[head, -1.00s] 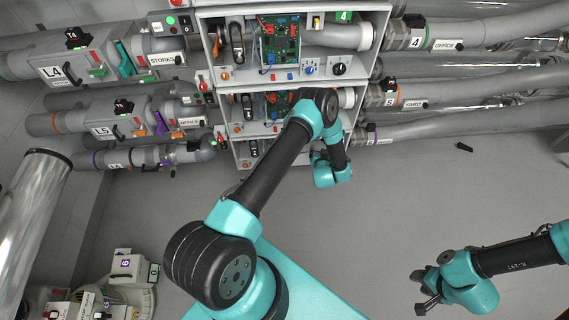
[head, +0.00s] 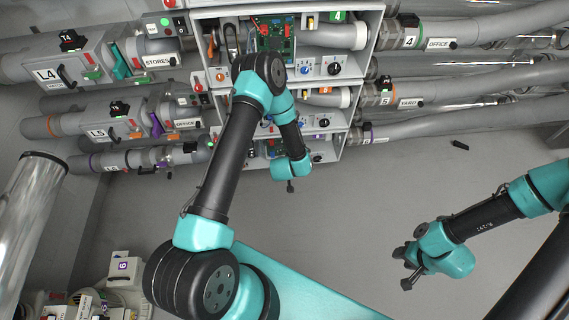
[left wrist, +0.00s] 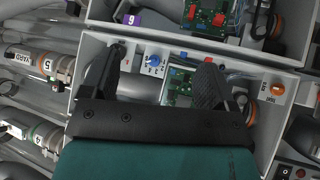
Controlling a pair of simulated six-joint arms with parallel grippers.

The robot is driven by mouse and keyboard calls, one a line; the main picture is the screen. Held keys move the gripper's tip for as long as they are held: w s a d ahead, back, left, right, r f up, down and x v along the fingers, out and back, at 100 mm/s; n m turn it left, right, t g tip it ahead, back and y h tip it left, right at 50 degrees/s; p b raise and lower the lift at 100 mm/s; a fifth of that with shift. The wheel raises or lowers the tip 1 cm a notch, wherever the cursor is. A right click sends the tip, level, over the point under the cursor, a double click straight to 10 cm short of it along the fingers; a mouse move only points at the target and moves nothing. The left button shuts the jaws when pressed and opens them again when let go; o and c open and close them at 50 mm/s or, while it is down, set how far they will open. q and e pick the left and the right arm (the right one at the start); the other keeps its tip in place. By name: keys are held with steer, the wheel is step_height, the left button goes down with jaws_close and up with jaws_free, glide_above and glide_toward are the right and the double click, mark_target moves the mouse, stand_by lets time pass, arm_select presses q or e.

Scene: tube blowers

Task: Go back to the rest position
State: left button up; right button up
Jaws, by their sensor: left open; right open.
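My left arm reaches up the middle of the head view, in front of the grey blower cabinet. Its wrist hangs below the cabinet's lower shelf, and the left gripper (head: 290,186) is mostly hidden behind its own wrist. In the left wrist view the left gripper (left wrist: 158,88) shows two dark fingers spread apart with nothing between them. A cabinet bay with a green circuit board (left wrist: 180,97) lies beyond them. My right gripper (head: 404,270) is open and empty over the bare floor at the lower right.
The cabinet (head: 376,30) holds circuit boards, knobs and switches. Labelled grey tubes run left, such as L4 (head: 48,75), and right, such as OFFICE (head: 438,43). Boxes (head: 124,266) stand at the lower left. A small black piece (head: 460,145) lies on the floor. Open floor fills the middle right.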

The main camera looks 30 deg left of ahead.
arm_select(q)
steer(key=shift+s+a+r, duration=0.15)
steer(key=shift+s, duration=0.35)
steer(key=s+d+r+g+h, duration=0.1)
steer(key=s+r+g, duration=0.1)
steer(key=s, duration=0.5)
steer(key=s+d+r+m+g+h, duration=0.1)
steer(key=s+d+r+g+h, duration=0.1)
steer(key=s, duration=0.5)
steer(key=s+d+r+g+h, duration=0.1)
steer(key=s+r+g, duration=0.3)
steer(key=s, duration=0.3)
steer(key=shift+s+d+r+h, duration=0.3)
steer(key=shift+r+h, duration=0.1)
steer(key=shift+r, duration=0.15)
